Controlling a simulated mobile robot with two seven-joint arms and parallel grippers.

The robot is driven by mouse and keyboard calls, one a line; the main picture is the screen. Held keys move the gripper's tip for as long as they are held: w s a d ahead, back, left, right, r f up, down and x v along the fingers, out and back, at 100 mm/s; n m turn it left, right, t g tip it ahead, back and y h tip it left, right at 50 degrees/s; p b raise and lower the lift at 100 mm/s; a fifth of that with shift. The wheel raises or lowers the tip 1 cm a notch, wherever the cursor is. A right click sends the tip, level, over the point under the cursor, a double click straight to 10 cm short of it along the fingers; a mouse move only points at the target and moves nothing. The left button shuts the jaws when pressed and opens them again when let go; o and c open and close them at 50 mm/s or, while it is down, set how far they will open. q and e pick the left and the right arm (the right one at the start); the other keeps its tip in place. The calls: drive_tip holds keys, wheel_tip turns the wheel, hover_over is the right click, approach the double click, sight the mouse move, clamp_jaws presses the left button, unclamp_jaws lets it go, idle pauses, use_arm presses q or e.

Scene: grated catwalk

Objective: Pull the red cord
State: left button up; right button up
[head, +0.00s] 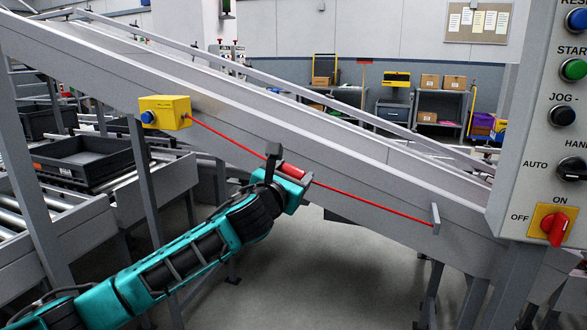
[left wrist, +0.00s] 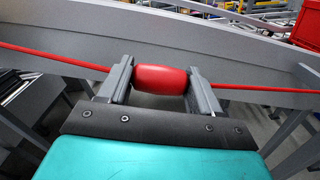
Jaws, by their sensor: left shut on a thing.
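The red cord (head: 360,201) runs along the side of the sloping conveyor, from a yellow switch box (head: 168,112) with a blue button down to a grey bracket (head: 435,218). A thick red handle (head: 293,170) sits on the cord about midway. My left gripper (head: 289,166) is shut on this handle, with one finger on each end of it. In the left wrist view the handle (left wrist: 160,79) lies between the two grey fingers (left wrist: 160,85), and the cord (left wrist: 265,90) leaves on both sides. My right gripper does not show.
The grey inclined conveyor (head: 330,135) crosses the view behind the cord. A control panel (head: 535,120) with buttons and a red switch stands close at the right. Black crates (head: 85,160) rest on rollers at the left. The floor (head: 320,270) below the cord is clear.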

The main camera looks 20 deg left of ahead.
use_arm(q)
drive_tip(key=o, duration=1.2)
drive_tip(key=shift+s, duration=0.1)
drive_tip(key=s+p, duration=0.1)
drive_tip(key=s, duration=1.2)
drive_tip(key=shift+w, duration=0.1)
